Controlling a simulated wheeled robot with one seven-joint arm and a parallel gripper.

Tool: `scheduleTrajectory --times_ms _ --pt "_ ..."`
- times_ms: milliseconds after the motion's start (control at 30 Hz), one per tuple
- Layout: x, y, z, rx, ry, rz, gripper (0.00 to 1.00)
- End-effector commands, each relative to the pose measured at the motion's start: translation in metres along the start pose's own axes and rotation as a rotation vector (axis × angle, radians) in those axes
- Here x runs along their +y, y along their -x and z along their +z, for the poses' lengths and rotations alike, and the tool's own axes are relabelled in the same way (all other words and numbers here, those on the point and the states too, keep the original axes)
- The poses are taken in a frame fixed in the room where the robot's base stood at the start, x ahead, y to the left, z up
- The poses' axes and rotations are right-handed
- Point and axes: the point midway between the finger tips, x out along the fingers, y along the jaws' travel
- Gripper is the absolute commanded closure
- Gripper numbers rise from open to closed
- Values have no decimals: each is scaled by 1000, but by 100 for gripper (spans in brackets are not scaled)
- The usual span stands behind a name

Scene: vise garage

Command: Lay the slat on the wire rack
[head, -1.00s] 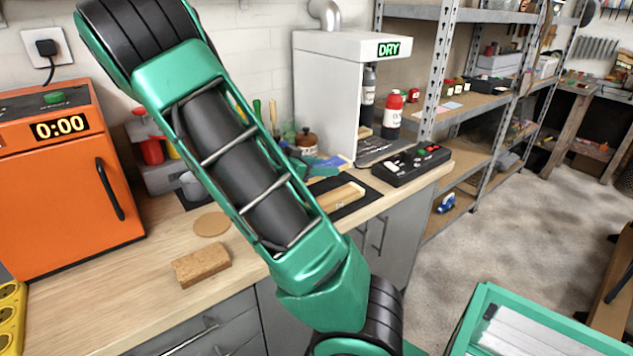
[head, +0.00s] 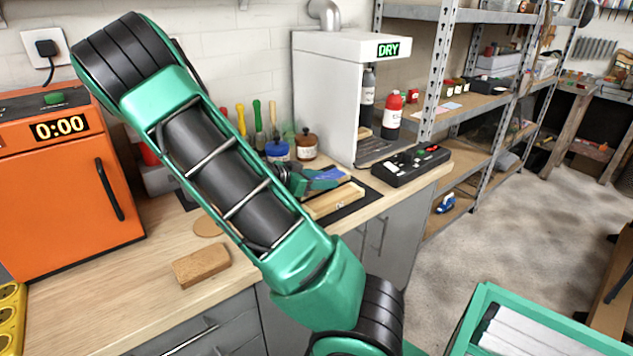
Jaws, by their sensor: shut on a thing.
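My gripper (head: 316,181) is above the bench, beside the black mat, seen small beyond my arm. It is shut on a small flat piece with a blue face, which seems to be the slat (head: 329,174); its far end and underside are hard to make out. A pale wooden piece (head: 336,204) lies on the black mat (head: 362,205) just below and in front of the gripper. The wire rack (head: 378,147) appears as a dark gridded surface on the floor of the white cabinet marked DRY (head: 343,90), to the right of the gripper.
A black control box (head: 411,166) sits in front of the cabinet's opening. A red bottle (head: 392,115) stands by the cabinet. A blue jar (head: 277,151) and a brown jar (head: 306,146) stand behind the gripper. A cork block (head: 201,266) lies at the bench's front left.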

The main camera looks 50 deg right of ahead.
Motion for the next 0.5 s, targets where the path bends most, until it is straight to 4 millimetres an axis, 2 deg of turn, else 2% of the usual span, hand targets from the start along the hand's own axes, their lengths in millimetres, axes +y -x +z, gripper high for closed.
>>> scheduleTrajectory --times_ms 33,67,100,500 --pt "0 -1 3 -4 2 1 82" --pt "0 -1 4 -5 2 0 54" --pt "0 -1 4 -6 2 0 49" --pt "2 0 3 -11 5 4 49"
